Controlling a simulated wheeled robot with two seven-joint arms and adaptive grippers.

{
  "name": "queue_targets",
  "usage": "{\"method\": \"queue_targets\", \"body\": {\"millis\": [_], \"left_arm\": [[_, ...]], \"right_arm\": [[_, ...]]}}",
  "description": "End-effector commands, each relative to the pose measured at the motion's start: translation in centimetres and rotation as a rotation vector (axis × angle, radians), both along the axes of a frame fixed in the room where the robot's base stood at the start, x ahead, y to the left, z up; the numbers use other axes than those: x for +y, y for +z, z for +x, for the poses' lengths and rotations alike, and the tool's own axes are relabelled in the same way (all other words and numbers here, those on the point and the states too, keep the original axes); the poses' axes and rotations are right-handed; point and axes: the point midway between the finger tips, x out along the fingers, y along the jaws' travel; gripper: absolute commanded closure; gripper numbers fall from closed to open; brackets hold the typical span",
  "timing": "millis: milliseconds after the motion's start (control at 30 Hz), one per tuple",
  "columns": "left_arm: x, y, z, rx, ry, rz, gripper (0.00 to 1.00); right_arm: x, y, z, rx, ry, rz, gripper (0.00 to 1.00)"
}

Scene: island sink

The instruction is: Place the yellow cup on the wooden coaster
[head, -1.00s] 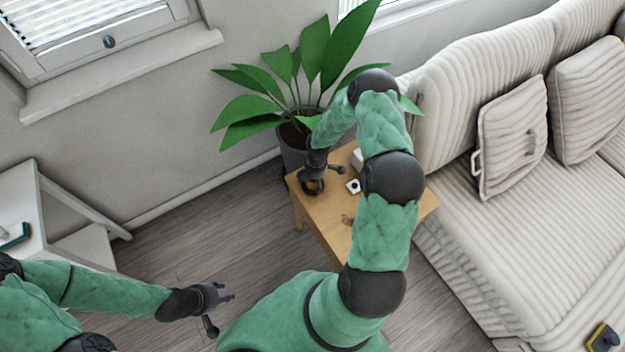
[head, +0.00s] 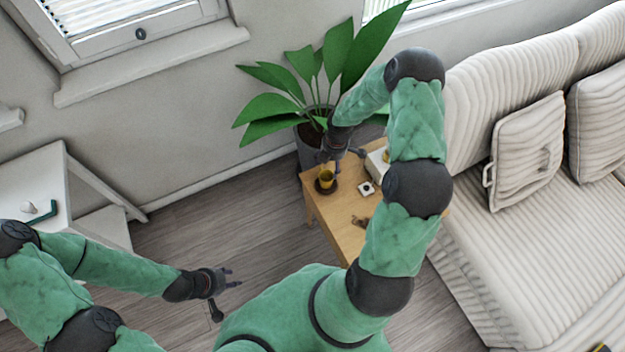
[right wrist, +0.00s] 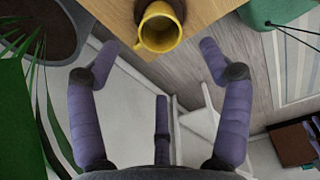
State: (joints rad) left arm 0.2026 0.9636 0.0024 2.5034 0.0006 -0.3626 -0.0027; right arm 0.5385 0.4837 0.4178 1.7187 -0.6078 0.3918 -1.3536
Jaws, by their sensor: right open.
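The yellow cup (head: 326,178) stands upright on the dark round wooden coaster (head: 327,188), near the left corner of the small wooden table (head: 343,216). In the right wrist view the cup (right wrist: 159,29) shows its open mouth and handle, with the coaster (right wrist: 178,9) partly hidden behind it. My right gripper (head: 345,157) is above and just behind the cup. In the right wrist view its fingers (right wrist: 158,62) are spread wide, with nothing between them and the cup beyond their tips. My left gripper (head: 232,280) is empty over the floor, its fingers apart.
On the table are a small white object (head: 365,188), a white box (head: 377,163) and a small dark item (head: 361,222). A potted plant (head: 311,140) stands close behind the table. A striped sofa (head: 480,250) is on the right, a white side table (head: 35,185) on the left.

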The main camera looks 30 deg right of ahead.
Motion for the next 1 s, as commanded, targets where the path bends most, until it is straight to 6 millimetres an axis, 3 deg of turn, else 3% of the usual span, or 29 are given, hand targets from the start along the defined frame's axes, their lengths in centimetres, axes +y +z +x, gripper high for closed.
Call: {"method": "queue_targets", "body": {"millis": [67, 167, 267, 367, 500, 600, 800, 1000], "left_arm": [[0.0, 0.0, 0.0, 0.0, 0.0, 0.0, 0.6], [0.0, 0.0, 0.0, 0.0, 0.0, 0.0, 0.6], [0.0, 0.0, 0.0, 0.0, 0.0, 0.0, 0.6], [0.0, 0.0, 0.0, 0.0, 0.0, 0.0, 0.6], [0.0, 0.0, 0.0, 0.0, 0.0, 0.0, 0.6], [0.0, 0.0, 0.0, 0.0, 0.0, 0.0, 0.6], [0.0, 0.0, 0.0, 0.0, 0.0, 0.0, 0.6], [0.0, 0.0, 0.0, 0.0, 0.0, 0.0, 0.6]], "right_arm": [[0.2, 0.0, 0.0, 0.001, -0.004, 0.003, 0.21], [2.2, -0.7, -0.2, 0.002, -0.054, 0.036, 0.21], [6.7, -1.8, -0.9, 0.015, -0.194, 0.111, 0.21], [12.8, -3.1, -2.5, 0.053, -0.422, 0.206, 0.21], [20.4, -4.1, -6.1, 0.148, -0.796, 0.302, 0.21], [24.2, -4.4, -9.1, 0.221, -1.051, 0.325, 0.21], [27.6, -4.5, -13.8, 0.309, -1.415, 0.302, 0.21], [28.2, -4.5, -15.3, 0.327, -1.531, 0.287, 0.21]]}}
